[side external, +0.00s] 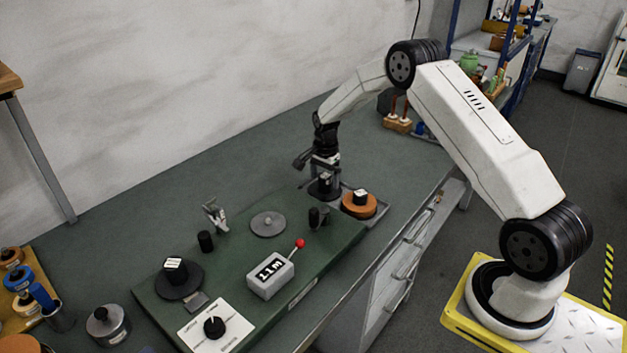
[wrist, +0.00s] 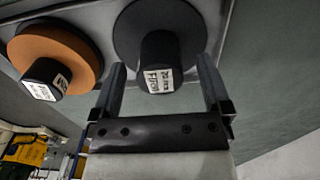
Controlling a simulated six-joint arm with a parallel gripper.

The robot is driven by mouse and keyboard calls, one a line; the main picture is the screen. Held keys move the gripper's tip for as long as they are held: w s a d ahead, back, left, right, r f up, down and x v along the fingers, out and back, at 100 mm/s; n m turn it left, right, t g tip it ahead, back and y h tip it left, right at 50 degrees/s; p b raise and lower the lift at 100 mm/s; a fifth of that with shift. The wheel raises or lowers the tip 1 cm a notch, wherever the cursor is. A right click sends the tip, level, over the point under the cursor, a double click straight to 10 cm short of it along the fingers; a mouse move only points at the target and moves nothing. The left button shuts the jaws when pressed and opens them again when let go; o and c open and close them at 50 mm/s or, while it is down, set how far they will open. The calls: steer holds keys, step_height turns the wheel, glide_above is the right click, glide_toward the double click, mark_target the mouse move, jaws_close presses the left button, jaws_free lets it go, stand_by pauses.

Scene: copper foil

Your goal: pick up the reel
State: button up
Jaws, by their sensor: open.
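A dark grey reel (wrist: 130,35) with a black upright hub and a white label stands in a metal tray. In the side view this reel (side external: 322,193) is partly hidden under my gripper (side external: 324,174). In the wrist view my gripper (wrist: 161,68) is open, with one finger on each side of the hub; I cannot tell whether either finger touches it. A copper-orange reel (wrist: 72,52) with a black labelled hub sits beside it, and it also shows in the side view (side external: 358,209) to the right of my gripper.
The tray (side external: 384,213) adjoins a green board carrying a grey box (side external: 270,279) with a display and red-knobbed lever, a grey disc (side external: 268,224), a dark reel (side external: 179,284) and a dial panel (side external: 217,324). Small black posts (side external: 318,217) stand near the tray.

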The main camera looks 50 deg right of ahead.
steer(key=shift+f, duration=0.3)
jaws_close()
stand_by(0.4)
